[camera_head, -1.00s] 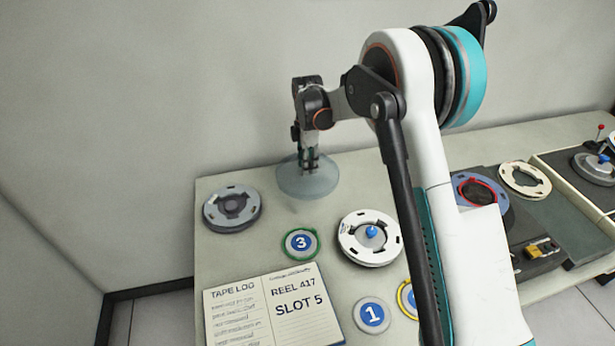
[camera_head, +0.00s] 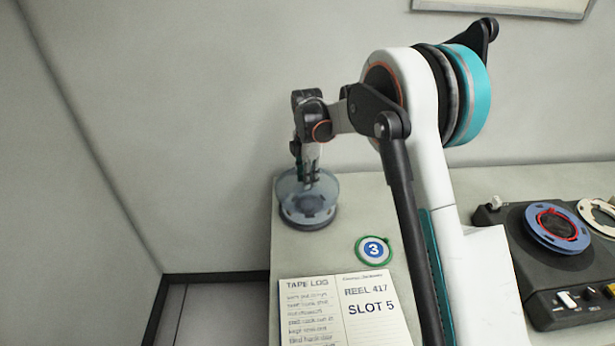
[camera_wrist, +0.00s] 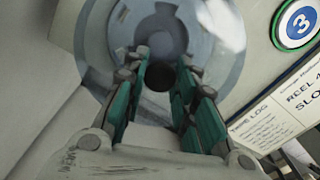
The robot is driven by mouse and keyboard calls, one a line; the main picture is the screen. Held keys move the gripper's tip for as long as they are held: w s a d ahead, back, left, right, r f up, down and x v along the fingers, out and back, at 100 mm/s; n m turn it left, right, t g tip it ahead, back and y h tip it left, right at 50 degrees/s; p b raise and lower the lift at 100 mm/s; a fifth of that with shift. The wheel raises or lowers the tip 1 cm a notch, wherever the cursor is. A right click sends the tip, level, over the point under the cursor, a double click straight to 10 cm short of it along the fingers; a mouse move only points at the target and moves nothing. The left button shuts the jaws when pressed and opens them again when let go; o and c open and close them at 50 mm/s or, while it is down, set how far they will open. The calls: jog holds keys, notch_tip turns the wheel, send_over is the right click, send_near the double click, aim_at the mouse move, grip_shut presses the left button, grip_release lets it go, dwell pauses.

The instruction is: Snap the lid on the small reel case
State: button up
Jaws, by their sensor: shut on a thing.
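My gripper (camera_head: 312,178) is shut on the clear round lid (camera_head: 290,184), which it holds at the lid's middle. In the head view the lid is over the small grey reel case (camera_head: 304,218) at the table's back left corner and covers part of it. I cannot tell whether the lid touches the case. In the wrist view my gripper (camera_wrist: 160,84) points down at the lid (camera_wrist: 226,72), and the grey case shows dimly through it.
An open tape log book (camera_head: 340,310) lies in front on the table. A green-ringed disc marked 3 (camera_head: 373,250) lies right of the case. A tape machine (camera_head: 570,285) with a blue reel (camera_head: 556,228) stands on the right. The table's left edge is close to the case.

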jog(key=shift+f+b, duration=1.2)
jog(key=shift+f, duration=1.15)
jog(key=shift+f+b, duration=1.25)
jog(key=shift+f, duration=0.55)
dwell(0.4)
jog(key=o, duration=1)
jog(key=shift+c, duration=0.8)
jog(key=shift+r+p, duration=1.95)
jog(key=shift+r, duration=1.65)
